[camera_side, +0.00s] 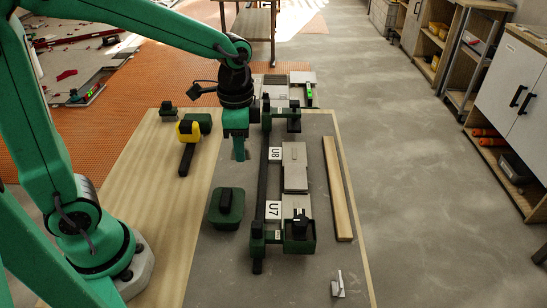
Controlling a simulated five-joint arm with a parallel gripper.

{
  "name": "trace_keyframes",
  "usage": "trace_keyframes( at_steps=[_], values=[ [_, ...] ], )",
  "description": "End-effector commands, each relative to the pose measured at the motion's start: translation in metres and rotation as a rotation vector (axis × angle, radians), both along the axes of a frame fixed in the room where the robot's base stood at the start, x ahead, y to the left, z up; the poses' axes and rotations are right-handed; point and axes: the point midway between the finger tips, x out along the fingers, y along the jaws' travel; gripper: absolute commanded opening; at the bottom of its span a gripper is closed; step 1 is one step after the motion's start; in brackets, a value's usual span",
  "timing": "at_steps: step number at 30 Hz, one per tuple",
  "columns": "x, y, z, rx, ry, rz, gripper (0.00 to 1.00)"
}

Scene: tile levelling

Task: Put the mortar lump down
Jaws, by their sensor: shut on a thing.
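My gripper (239,153) points straight down over the grey board (205,272), left of the black rail (262,185) and the label U8 (275,154). Its jaws are shut on the mortar lump, which is too small and too covered by the fingers to make out clearly. I cannot tell whether the lump touches the board. Two pale grey tiles lie right of the rail, one beside U8 (295,178) and one beside the label U7 (273,210).
A green tub (226,215) with a black handle stands in front of my gripper. A yellow-and-black tool (188,145) lies to the left. Green brackets (299,244) stand at the rail's ends. A wooden strip (337,190) lies right. The board's front left is bare.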

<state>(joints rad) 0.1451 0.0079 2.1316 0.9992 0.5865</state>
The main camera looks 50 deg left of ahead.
Motion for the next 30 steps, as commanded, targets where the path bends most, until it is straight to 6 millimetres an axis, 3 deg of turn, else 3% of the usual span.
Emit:
trace_keyframes(
  at_steps=[3,15,25,30],
  values=[
    [-0.01,-0.004,-0.004,0.0,0.001,-0.006,0.06],
    [-0.008,-0.003,-0.048,0.001,0.002,-0.004,0.06],
    [-0.007,-0.001,-0.053,0.0,0.0,-0.003,0.06],
    [-0.002,0.009,-0.06,0.0,0.001,-0.001,0.06]
  ],
)
